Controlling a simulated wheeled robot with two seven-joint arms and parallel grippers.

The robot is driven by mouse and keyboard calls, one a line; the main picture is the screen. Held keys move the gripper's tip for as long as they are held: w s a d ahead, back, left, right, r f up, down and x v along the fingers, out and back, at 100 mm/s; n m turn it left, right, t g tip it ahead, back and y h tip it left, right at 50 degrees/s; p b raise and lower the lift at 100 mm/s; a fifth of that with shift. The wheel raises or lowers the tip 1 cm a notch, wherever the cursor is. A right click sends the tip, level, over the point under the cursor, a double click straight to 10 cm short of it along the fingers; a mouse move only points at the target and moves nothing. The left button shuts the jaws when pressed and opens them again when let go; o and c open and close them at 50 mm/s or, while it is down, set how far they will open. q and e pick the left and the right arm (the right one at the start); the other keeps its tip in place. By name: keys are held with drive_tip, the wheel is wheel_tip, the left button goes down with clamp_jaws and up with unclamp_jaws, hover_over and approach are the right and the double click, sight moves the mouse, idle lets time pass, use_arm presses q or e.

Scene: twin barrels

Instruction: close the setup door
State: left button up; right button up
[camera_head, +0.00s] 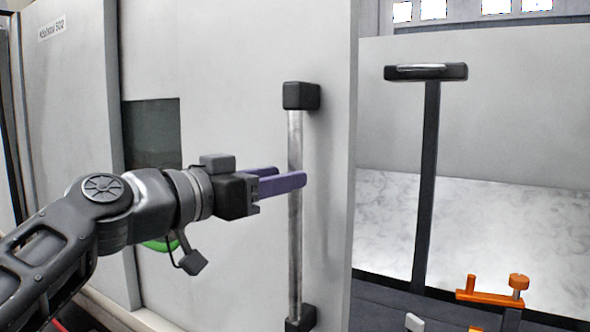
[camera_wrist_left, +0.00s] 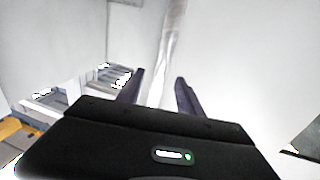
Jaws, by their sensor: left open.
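The setup door (camera_head: 230,60) is a large pale grey panel in the head view, with a dark window on its left part. A vertical silver bar handle (camera_head: 295,240) with black end mounts is fixed near its right edge. My left gripper (camera_head: 305,176) comes in from the left, its purple fingers level with the middle of the handle. In the left wrist view the handle (camera_wrist_left: 170,50) runs up between the two open fingers (camera_wrist_left: 160,88). Whether the fingers touch the bar cannot be told. My right gripper is in neither view.
Right of the door's edge is an opening with a dark post (camera_head: 427,190) topped by a black crosspiece. An orange clamp-like part (camera_head: 490,296) stands low at the right. A pale marbled surface (camera_head: 500,235) lies behind the post.

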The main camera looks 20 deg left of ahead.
use_arm(q)
drive_tip(key=p+x, duration=0.1)
drive_tip(key=x, duration=0.3)
clamp_jaws()
idle(0.4)
idle(1.0)
